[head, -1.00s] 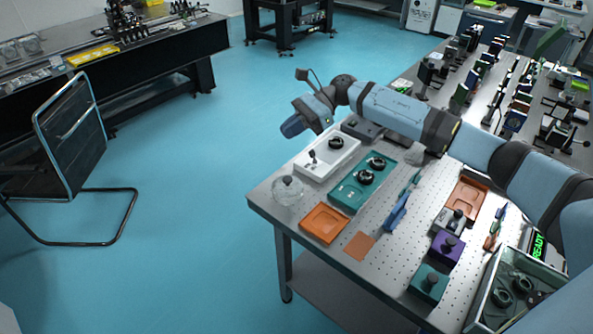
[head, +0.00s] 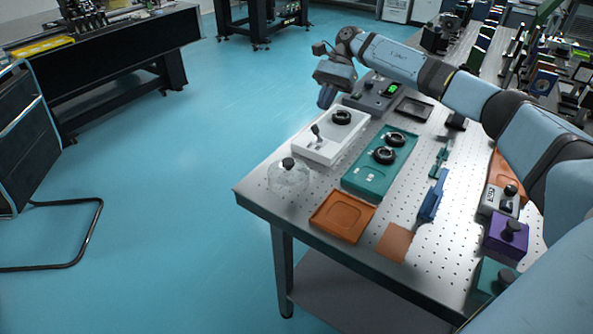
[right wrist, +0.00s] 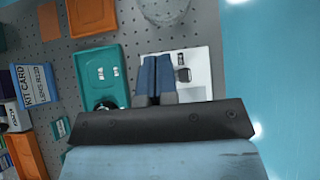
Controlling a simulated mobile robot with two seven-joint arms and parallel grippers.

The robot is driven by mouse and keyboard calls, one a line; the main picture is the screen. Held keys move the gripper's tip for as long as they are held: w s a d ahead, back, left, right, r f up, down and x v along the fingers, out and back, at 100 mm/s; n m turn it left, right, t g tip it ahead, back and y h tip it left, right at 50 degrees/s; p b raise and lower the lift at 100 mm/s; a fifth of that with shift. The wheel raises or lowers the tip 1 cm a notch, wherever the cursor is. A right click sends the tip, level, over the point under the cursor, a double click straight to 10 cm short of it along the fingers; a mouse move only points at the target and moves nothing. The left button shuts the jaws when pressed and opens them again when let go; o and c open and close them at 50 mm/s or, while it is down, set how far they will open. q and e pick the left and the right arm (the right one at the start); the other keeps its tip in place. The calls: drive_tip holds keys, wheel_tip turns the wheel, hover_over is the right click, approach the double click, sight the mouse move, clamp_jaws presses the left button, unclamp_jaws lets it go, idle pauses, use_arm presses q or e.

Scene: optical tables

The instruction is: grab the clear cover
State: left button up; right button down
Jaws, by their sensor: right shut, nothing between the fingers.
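The clear cover (head: 289,178) is a transparent dome with a dark knob on top. It stands on the near left corner of the perforated table, left of the orange tray. In the right wrist view the cover (right wrist: 166,10) shows at the top edge, partly cut off. My right gripper (head: 327,97) hangs over the far left side of the table, beyond the white tray. In the right wrist view its blue fingers (right wrist: 156,74) are together and empty, above the white tray, apart from the cover. My left gripper is not in view.
A white tray (head: 322,150) with a black ring, a teal tray (head: 367,185) with black rings and an orange tray (head: 341,216) stand near the cover. The table's left edge is close to the cover.

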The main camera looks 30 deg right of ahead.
sight(281, 180)
drive_tip(key=x, duration=1)
drive_tip(key=shift+w+d+f, duration=0.1)
drive_tip(key=shift+d+f, duration=0.1)
drive_tip(key=shift+f, duration=0.1)
drive_tip(key=a, duration=0.2)
drive_tip(key=s+a, duration=0.1)
drive_tip(key=shift+s+a+f, duration=0.1)
drive_tip(key=shift+s+f, duration=0.05)
drive_tip(key=shift+f, duration=0.15)
drive_tip(key=shift+s+a, duration=0.2)
drive_tip(key=shift+a, duration=0.35)
drive_tip(key=shift+s+a+b, duration=0.2)
drive_tip(key=shift+s+a, duration=0.3)
drive_tip(key=shift+a, duration=0.7)
drive_tip(key=shift+s+a+b, duration=0.2)
drive_tip(key=shift+s+a, duration=0.3)
drive_tip(key=shift+a, duration=0.7)
drive_tip(key=shift+s+a+b, duration=0.2)
drive_tip(key=shift+s+a, duration=0.35)
drive_tip(key=shift+a, duration=0.7)
